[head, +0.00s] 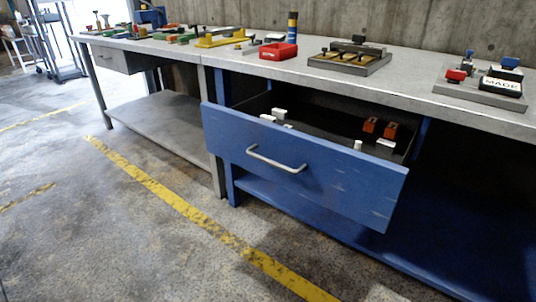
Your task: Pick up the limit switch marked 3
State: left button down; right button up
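An open blue drawer (300,170) hangs out below the bench top. Inside it on the right are two small orange-brown blocks (370,126) (390,130), which may be switches. Several small white pieces (279,113) lie at the drawer's left, and another white piece (358,145) stands near its front right. No marking 3 is readable on any of these, so I cannot tell which is the limit switch marked 3. The drawer's front panel hides part of its floor. Neither of my grippers shows in the head view.
The grey bench top (420,85) holds a red tray (278,51), a dark fixture plate (349,60) and a block marked MADE (501,86). More tools and a yellow piece (218,38) lie further left. The concrete floor (80,200) in front is clear, with yellow lines.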

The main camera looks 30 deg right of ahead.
aim_at(467, 66)
jog(key=z, duration=2.1)
